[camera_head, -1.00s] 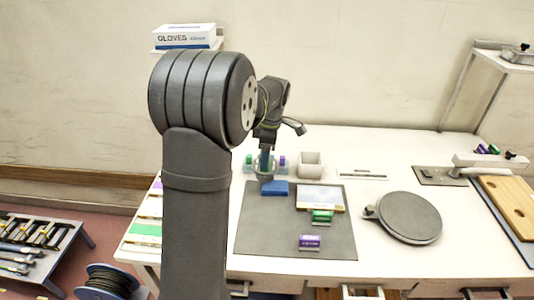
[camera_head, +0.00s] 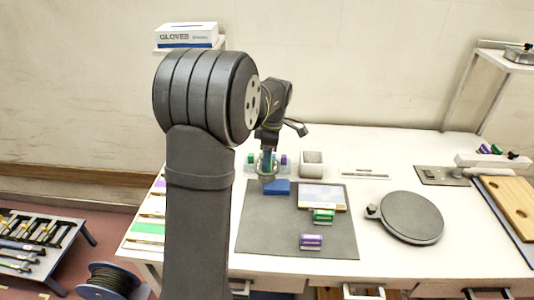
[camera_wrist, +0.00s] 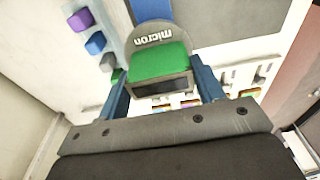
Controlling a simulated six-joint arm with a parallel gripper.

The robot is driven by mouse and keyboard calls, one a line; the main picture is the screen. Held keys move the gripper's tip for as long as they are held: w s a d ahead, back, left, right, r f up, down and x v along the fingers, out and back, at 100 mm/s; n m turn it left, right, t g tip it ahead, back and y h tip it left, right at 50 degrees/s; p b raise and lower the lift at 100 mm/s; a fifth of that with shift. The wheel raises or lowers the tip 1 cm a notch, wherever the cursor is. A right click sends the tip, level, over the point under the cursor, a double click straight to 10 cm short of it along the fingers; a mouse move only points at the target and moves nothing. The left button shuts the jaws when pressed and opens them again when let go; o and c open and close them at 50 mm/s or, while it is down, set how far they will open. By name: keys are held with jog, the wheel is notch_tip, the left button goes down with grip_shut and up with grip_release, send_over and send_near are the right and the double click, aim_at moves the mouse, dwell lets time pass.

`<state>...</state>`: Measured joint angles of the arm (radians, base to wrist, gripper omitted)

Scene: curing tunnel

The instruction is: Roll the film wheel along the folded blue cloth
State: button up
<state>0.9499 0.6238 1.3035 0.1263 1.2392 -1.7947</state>
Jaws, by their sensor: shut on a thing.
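My gripper (camera_head: 266,160) is shut on a grey, round-topped piece with a green face and the word "micron", which I take as the film wheel (camera_wrist: 160,60). In the wrist view the gripper's two blue fingers (camera_wrist: 162,80) hold it from both sides. The folded blue cloth (camera_head: 277,187) lies at the upper left of the grey mat. It also shows in the wrist view (camera_wrist: 152,9), just beyond the wheel. In the head view the wheel is at the cloth's left back edge. I cannot tell whether they touch.
On the grey mat (camera_head: 270,235) are a pale panel (camera_head: 320,195), a green block (camera_head: 323,216) and a purple block (camera_head: 311,240). A small open box (camera_head: 312,163) stands behind the mat. A round grey plate (camera_head: 411,217) lies to the right, with bare white table around it.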

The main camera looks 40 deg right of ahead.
jog(key=shift+f, duration=0.7)
dwell(1.2)
jog(key=shift+s, duration=0.1)
jog(key=s+d, duration=0.4)
jog(key=shift+s+d, duration=0.15)
jog(key=shift+d, duration=0.2)
dwell(1.5)
jog(key=shift+r, duration=0.1)
notch_tip(320, 180, up, 7)
dwell(1.0)
